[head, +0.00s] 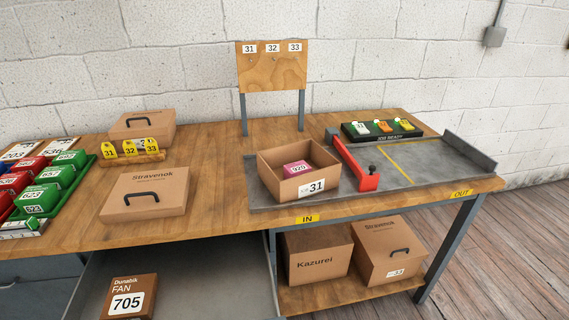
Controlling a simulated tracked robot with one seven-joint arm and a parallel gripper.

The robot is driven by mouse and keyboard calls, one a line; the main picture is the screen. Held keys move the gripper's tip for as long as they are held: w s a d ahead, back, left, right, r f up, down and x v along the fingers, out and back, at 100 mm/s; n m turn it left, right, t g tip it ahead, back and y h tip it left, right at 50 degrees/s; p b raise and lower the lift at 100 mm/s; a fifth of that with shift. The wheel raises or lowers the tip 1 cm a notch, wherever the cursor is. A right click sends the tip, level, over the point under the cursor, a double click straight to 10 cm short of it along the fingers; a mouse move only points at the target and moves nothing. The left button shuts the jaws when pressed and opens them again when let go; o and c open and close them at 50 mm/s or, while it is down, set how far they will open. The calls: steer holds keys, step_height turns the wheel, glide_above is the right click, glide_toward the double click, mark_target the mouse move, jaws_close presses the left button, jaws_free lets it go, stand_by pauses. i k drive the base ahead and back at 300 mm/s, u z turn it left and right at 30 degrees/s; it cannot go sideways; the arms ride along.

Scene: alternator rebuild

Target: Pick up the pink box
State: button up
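The pink box (297,168) is small, with a white label on top that seems to read 320. It lies inside an open cardboard box (283,190) labelled 31, toward that box's back wall. The lower part of the pink box is hidden by the cardboard box's front wall. The cardboard box stands on the grey metal tray (352,195) on the workbench, left of a red gate bar (355,168). My gripper is not in view.
Closed cardboard boxes with black handles (146,193) stand on the wooden bench (219,207). An open drawer (205,285) holds a FAN 705 box (128,298). A 31-32-33 board (272,70) stands behind.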

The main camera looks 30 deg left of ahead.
mark_target(301, 167)
steer(key=u, duration=0.4)
steer(key=i, duration=1.15)
steer(key=u, duration=0.55)
steer(key=k, duration=0.85)
steer(key=u, duration=0.2)
steer(key=i, duration=0.95)
steer(key=z, duration=0.1)
